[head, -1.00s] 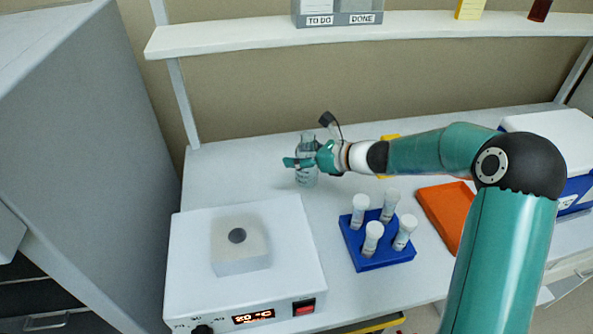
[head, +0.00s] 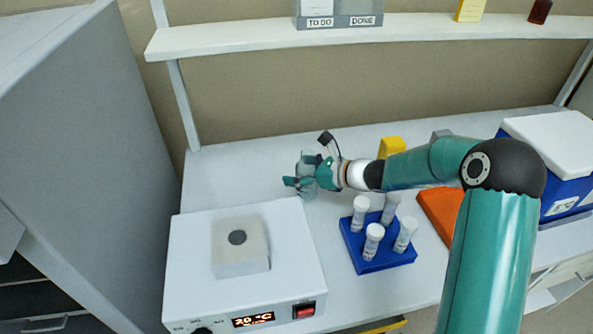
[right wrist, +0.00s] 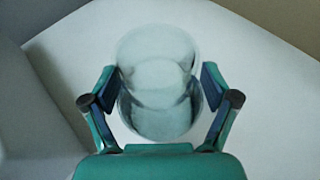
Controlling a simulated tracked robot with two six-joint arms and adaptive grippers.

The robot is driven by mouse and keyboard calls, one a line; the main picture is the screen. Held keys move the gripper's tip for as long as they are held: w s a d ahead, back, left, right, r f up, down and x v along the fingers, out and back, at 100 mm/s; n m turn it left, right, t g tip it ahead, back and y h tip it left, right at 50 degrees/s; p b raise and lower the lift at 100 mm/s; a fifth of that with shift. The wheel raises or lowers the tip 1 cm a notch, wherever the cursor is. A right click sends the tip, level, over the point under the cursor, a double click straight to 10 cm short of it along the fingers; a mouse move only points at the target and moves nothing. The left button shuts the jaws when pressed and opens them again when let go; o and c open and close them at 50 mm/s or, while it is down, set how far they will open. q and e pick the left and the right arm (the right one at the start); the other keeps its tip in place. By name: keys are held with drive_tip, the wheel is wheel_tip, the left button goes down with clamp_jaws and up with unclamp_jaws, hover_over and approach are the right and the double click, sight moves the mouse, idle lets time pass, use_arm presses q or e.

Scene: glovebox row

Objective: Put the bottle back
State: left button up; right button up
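The bottle (head: 309,158) is clear glass and stands out behind and between the fingers of my right gripper (head: 302,176), over the white bench. Whether the bottle's base touches the bench is hard to tell. My left gripper is not in view.
A white heater unit (head: 190,270) with a 20 °C display stands front left. A blue rack (head: 378,262) with several capped tubes is at the centre right. Beyond lie an orange item (head: 438,212) and a blue cooler (head: 572,200). A shelf (head: 230,38) runs above. Open bench lies behind the heater.

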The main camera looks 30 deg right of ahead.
drive_tip(key=shift+r, duration=0.1)
drive_tip(key=v, duration=1.2)
drive_tip(key=shift+b, duration=0.4)
